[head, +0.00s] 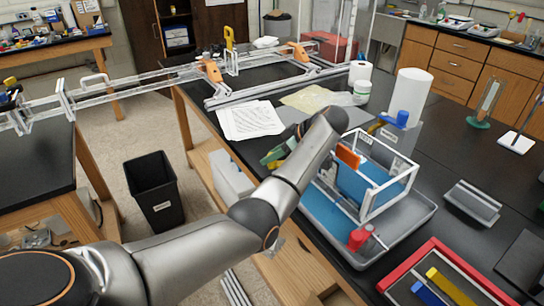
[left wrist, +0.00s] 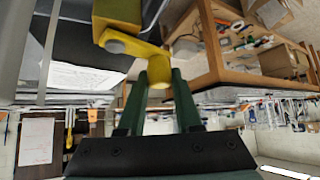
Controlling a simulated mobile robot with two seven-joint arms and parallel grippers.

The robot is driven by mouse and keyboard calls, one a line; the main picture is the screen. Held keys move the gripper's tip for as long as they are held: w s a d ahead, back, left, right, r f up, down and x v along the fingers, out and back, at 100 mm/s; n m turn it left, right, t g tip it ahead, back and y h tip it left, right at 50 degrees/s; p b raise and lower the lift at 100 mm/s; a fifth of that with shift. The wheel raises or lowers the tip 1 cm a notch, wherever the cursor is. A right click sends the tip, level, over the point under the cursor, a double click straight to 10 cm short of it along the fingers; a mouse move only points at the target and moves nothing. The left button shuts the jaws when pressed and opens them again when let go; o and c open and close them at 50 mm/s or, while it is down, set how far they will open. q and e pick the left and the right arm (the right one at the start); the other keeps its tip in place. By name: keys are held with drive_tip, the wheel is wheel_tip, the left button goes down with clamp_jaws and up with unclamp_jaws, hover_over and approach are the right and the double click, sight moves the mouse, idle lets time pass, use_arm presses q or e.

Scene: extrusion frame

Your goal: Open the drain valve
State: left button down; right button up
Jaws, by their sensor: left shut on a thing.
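The drain valve shows in the left wrist view as a yellow lever (left wrist: 135,44) with a round grey bolt head, joined to a yellow block (left wrist: 117,14) at the top. My left gripper (left wrist: 161,75) has dark green fingers on both sides of the lever's end and is shut on it. In the head view the left gripper (head: 275,155) is at the left side of a white-edged frame with a blue tank (head: 372,188). My right gripper is in neither view.
The frame stands in a grey tray (head: 425,212) on the black bench. A red cylinder (head: 360,237) is at the tray's front. Papers (head: 250,120) lie behind my gripper. A black bin (head: 154,190) stands on the floor. A red-rimmed tray (head: 400,287) is at front right.

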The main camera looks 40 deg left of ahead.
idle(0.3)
use_arm(q)
drive_tip(key=c, duration=0.6)
unclamp_jaws()
drive_tip(key=shift+d+r, duration=0.25)
drive_tip(key=shift+r, duration=0.1)
drive_tip(key=s+p+v, duration=0.1)
drive_tip(key=p+v, duration=0.2)
drive_tip(key=v, duration=0.8)
drive_tip(key=shift+w+d+r, duration=0.25)
drive_tip(key=shift+w, duration=0.25)
